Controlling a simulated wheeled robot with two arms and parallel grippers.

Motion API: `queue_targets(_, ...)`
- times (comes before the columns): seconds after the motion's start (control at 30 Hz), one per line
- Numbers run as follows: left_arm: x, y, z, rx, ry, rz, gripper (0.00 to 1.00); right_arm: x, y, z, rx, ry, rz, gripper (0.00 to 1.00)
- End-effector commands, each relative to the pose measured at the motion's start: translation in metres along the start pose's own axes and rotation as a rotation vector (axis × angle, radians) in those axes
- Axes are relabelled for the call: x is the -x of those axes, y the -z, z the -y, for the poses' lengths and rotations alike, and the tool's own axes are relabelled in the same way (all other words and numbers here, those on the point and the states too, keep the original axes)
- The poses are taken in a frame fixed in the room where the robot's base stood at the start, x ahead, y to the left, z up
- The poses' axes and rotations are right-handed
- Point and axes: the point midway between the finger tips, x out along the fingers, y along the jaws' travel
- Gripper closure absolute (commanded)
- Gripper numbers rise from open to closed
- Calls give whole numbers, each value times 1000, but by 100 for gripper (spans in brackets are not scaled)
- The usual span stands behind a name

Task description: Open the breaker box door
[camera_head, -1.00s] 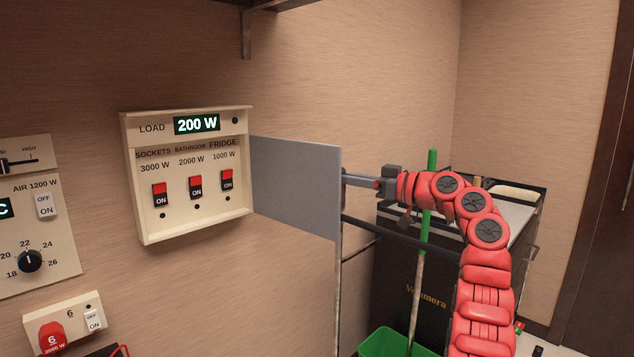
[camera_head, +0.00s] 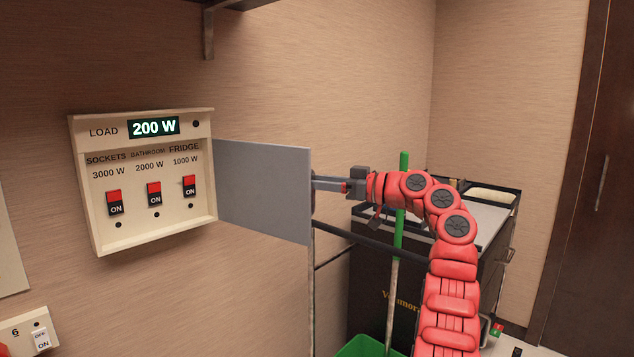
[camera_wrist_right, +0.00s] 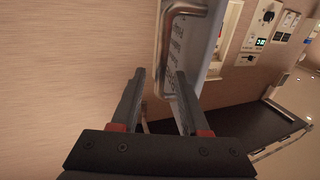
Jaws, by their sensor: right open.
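The breaker box (camera_head: 205,200) is on the wall at the left, with its door (camera_head: 262,190) swung wide open to the right and standing out from the wall. Three red-and-black switches marked ON and a 200 W display are exposed. My right gripper (camera_head: 316,184) is at the door's outer edge. In the right wrist view my right gripper (camera_wrist_right: 160,76) is open, its fingertips on either side of the door's lower handle area. The metal handle (camera_wrist_right: 164,45) shows just beyond the fingertips; contact is unclear. My left gripper is out of view.
A green broom handle (camera_head: 402,190) stands behind my right arm, above a green bucket (camera_head: 362,346). A dark cabinet (camera_head: 365,275) stands at the back right. A shelf bracket (camera_head: 208,35) is above the box. A socket unit (camera_head: 22,335) is at lower left.

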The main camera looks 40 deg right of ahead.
Motion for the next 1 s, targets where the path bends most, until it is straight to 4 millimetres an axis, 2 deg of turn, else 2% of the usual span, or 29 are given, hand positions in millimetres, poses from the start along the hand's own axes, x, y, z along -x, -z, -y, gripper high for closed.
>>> queue_targets(0.23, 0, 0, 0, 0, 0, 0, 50, 1, 1, 0, 1, -1, -1, 55)
queue_targets(0.37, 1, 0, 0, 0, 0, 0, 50, 10, 1, -1, 1, -3, -2, 55)
queue_targets(0.47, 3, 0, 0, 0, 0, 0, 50, 26, 0, -1, 1, -3, -1, 55)
queue_targets(0.8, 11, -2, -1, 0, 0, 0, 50, 116, 0, -1, 0, -5, -4, 55)
queue_targets(1.0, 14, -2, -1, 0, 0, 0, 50, 156, 1, 0, 2, -3, -3, 55)
